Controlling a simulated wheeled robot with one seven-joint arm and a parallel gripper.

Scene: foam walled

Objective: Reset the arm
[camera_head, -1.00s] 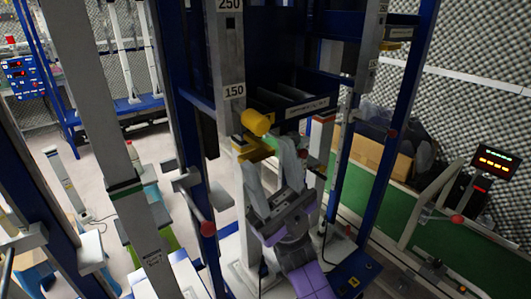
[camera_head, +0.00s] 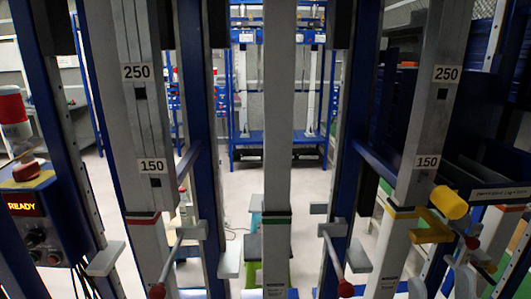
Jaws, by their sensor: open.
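My gripper (camera_head: 440,283) shows only in part, at the bottom right of the head view. Its pale grey fingertips stand apart with nothing seen between them. The rest of the gripper and my arm are cut off by the lower edge. The fingertips appear just below a yellow cylinder (camera_head: 450,202) and a yellow bracket (camera_head: 431,228) at the right-hand grey post (camera_head: 432,120). I cannot tell whether they touch the post or bracket.
Grey posts marked 150 and 250 and blue uprights (camera_head: 198,120) stand close around. A plain grey post (camera_head: 277,130) fills the middle. Rods with red knobs (camera_head: 346,288) stick out low. A box reading READY (camera_head: 28,210) is at left. Open floor (camera_head: 235,190) lies beyond.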

